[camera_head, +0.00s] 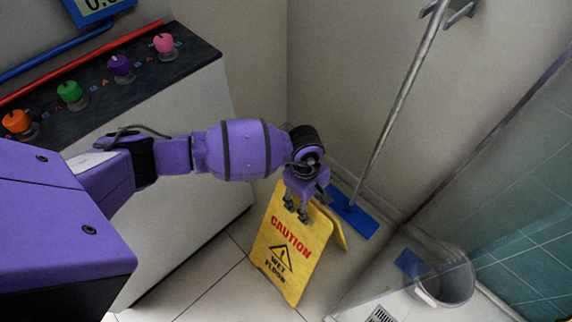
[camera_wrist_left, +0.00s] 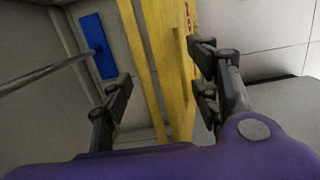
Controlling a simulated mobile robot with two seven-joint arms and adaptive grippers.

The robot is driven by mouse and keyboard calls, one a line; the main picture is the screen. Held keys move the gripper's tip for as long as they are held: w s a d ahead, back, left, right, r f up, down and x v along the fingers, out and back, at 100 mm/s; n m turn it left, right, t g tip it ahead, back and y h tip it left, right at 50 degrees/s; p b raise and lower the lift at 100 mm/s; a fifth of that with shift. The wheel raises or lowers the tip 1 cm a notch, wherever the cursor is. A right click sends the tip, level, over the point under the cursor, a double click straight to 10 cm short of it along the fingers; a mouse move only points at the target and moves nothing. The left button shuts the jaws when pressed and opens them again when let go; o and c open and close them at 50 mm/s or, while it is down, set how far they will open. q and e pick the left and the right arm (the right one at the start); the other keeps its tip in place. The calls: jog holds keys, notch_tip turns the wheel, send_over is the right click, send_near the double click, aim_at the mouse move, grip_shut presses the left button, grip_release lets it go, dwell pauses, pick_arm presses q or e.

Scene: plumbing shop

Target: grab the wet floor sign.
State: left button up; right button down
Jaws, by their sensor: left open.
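The yellow wet floor sign (camera_head: 285,255) stands on the tiled floor, with its two panels apart, beside the grey cabinet in the head view. My left gripper (camera_head: 301,210) is at the top edge of the sign, pointing down. In the left wrist view the sign (camera_wrist_left: 165,70) runs between the two open fingers of my left gripper (camera_wrist_left: 160,95). The right finger is close to the sign's front panel; whether it touches cannot be told. A wider gap shows on the left side. My right gripper is not in view.
A mop (camera_head: 352,217) with a blue head stands against the wall just behind the sign. The grey cabinet (camera_head: 190,190) with coloured knobs is on the left. Floor is free in front of the sign.

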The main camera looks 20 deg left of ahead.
pick_arm(q)
jog(key=shift+w+r, duration=0.1)
jog(key=shift+w, duration=0.1)
jog(key=shift+c, duration=0.4)
grip_shut()
jog(key=shift+d+r, duration=0.1)
